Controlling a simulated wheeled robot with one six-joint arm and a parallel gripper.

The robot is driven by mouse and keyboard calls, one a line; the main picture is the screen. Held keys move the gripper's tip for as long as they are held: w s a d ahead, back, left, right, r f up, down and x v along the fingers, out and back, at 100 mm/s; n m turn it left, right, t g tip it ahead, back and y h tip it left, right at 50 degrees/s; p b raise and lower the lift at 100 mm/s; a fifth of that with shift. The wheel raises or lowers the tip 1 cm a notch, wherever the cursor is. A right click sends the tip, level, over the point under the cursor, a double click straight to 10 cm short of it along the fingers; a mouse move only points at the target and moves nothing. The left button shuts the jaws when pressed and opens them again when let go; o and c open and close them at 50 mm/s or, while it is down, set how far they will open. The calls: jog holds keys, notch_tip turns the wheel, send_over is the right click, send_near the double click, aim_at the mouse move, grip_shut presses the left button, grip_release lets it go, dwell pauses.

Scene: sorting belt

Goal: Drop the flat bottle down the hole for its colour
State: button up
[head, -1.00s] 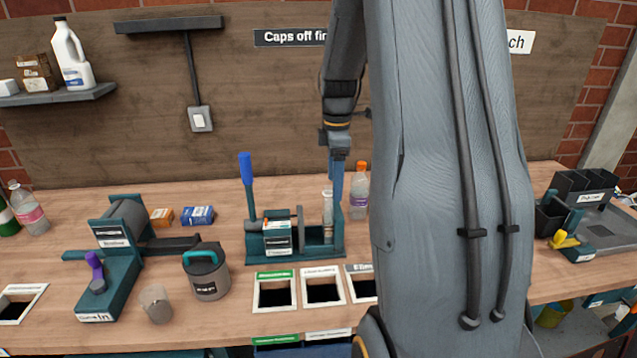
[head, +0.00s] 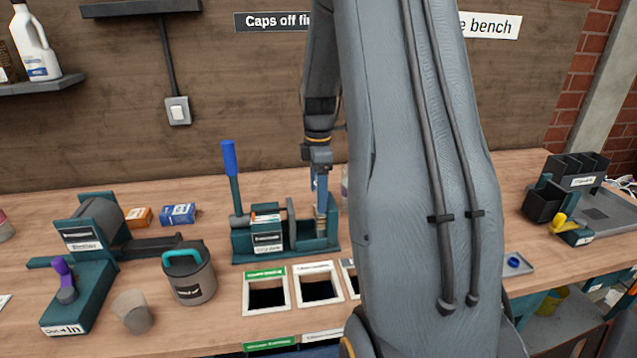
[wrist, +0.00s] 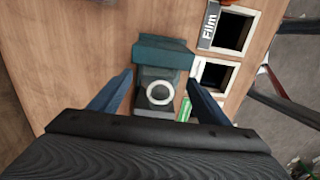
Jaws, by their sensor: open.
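My gripper (head: 320,205) is open and points down at the right end of the teal press (head: 268,250), which has a blue-handled lever (head: 230,160). In the wrist view its fingers (wrist: 158,88) straddle the teal press end (wrist: 165,52), which shows a pale ring (wrist: 160,92). Framed holes lie in front of the press: a green-labelled one (head: 267,312), a white-labelled one (head: 318,266) and the Film hole (wrist: 208,27), mostly behind my arm in the head view.
A grey pot with a teal handle (head: 190,285) and a cup (head: 133,312) stand left of the holes. A teal roller device (head: 80,285) is farther left. Small orange and blue boxes (head: 178,214) lie behind. A tray with a blue cap (head: 514,264) is at right.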

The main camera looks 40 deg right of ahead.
jog(key=shift+f+p, duration=0.55)
jog(key=shift+f, duration=1.8)
jog(key=c, duration=1.1)
jog(key=shift+r+p, duration=1.35)
jog(key=shift+r, duration=0.3)
jog(key=shift+r+p, duration=2.2)
jog(key=shift+r, duration=0.7)
